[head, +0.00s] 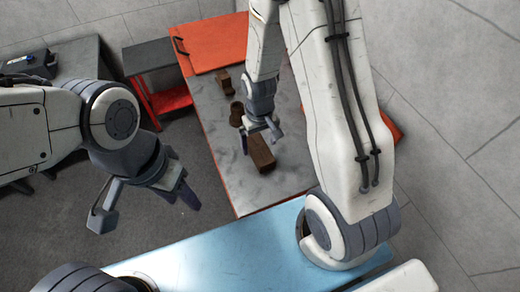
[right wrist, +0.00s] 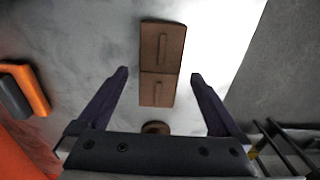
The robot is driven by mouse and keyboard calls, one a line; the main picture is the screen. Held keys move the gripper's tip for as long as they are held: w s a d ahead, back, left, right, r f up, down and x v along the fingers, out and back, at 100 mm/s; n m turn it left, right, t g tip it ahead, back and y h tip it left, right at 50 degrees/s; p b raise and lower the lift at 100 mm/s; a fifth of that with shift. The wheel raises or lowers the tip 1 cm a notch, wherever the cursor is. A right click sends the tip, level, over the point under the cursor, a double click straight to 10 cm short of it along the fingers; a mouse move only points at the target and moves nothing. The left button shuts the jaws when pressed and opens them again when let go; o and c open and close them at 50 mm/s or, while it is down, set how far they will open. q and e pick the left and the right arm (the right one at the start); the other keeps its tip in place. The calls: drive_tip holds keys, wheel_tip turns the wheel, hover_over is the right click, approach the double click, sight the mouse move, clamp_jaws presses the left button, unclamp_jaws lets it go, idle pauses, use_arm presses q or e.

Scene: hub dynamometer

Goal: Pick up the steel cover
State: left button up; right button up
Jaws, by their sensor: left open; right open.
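No piece looks plainly like bare steel. Several brown pieces lie on the grey worktop, and I cannot tell for sure which is the steel cover. The nearest is a brown oblong block (head: 262,154), seen in the right wrist view as two adjoining faces (right wrist: 162,45), each with a raised bar. A round brown piece (head: 236,113) and a smaller brown block (head: 224,83) lie behind it. My right gripper (head: 261,143) is open and empty above the oblong block, its fingers either side of it in the right wrist view. My left gripper (head: 183,197) is open and empty over the floor.
The grey worktop (head: 285,180) has bare room around the pieces. An orange panel with a dark handle (head: 215,42) is at its far end. An orange-and-dark object (right wrist: 25,90) lies left in the right wrist view. A dark bench (head: 70,58) stands far left.

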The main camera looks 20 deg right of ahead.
drive_tip(key=shift+f, duration=1.35)
drive_tip(key=shift+c, duration=0.3)
clamp_jaws()
drive_tip(key=shift+r, duration=0.1)
